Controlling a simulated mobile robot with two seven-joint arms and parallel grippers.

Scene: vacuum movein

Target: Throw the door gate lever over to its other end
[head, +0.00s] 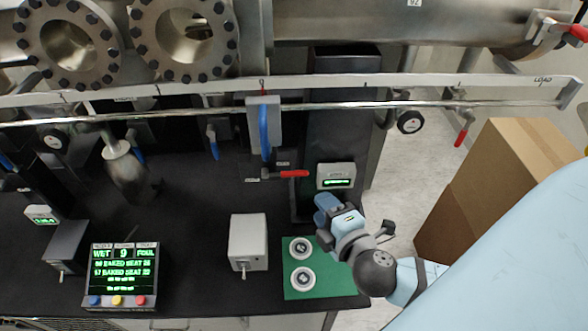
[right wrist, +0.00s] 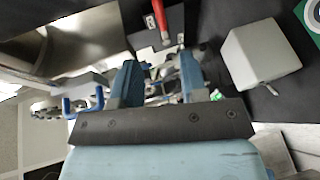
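A lever with a red handle (head: 293,173) lies sideways on the dark bench, its handle pointing right, with small labels near both ends that are too small to read. It looks like the door gate lever, though no readable label confirms this. In the right wrist view the red handle (right wrist: 159,15) shows beyond the fingertips, near the top edge. My right gripper (head: 329,209) is below and right of the lever, apart from it. Its two blue fingers (right wrist: 158,78) stand apart with nothing visibly held between them. My left gripper is not in view.
A blue lever (head: 265,130) hangs from a grey box just behind the red one. A small display (head: 336,176) stands close to its right. A grey switch box (head: 248,241) and a green mat (head: 318,285) with two round dials lie in front. A metal rail (head: 330,104) crosses behind.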

